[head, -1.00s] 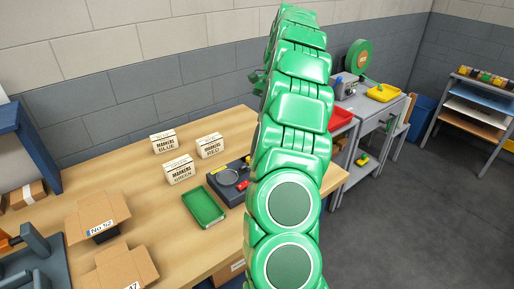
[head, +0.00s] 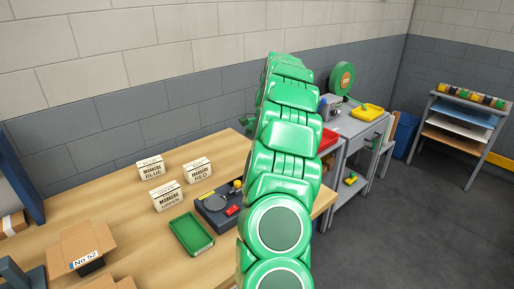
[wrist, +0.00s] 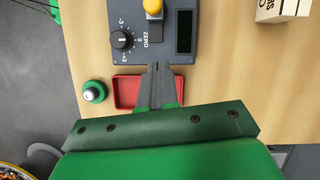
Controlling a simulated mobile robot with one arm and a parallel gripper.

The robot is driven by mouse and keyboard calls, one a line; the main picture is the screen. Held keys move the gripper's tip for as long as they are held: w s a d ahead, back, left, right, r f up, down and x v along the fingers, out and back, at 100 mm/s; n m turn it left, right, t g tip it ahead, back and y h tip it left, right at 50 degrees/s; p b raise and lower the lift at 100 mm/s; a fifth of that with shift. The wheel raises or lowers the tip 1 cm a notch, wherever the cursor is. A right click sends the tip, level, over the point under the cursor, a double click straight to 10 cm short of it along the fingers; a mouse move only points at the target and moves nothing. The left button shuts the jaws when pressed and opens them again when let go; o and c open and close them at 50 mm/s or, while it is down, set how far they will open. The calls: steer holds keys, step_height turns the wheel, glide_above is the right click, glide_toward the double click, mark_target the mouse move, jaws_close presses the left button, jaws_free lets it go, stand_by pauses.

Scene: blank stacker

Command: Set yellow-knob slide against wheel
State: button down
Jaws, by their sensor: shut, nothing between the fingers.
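The yellow knob (wrist: 154,6) sits on a grey slide block on a dark device plate (wrist: 119,62), at the top of the wrist view. A black dial marked from -3 to +3 (wrist: 121,39) and the word ZERO are beside it. In the head view, the dark device (head: 217,221) stands on the bench with the yellow knob (head: 237,184) and a dark round disc (head: 214,203). I cannot tell whether this disc is the wheel. My gripper (wrist: 158,66) is shut and empty, its tips over the device's near edge, below the knob. My arm hides the gripper in the head view.
A red tray (wrist: 122,91) lies under my fingers. A green round item with a white top (wrist: 95,92) stands left of it, near the bench edge. A green tray (head: 190,234) and marker boxes (head: 168,196) are close by. Bare bench lies right of my fingers.

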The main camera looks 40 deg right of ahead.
mark_target(237, 181)
steer(key=x, duration=0.4)
steer(key=shift+s+a+f, duration=0.1)
steer(key=shift+a+f, duration=0.05)
steer(key=shift+f, duration=0.1)
steer(key=shift+s+a, duration=0.1)
steer(key=shift+a, duration=0.85)
steer(key=shift+s+a, duration=0.15)
steer(key=shift+a, duration=0.85)
steer(key=shift+a, duration=1.3)
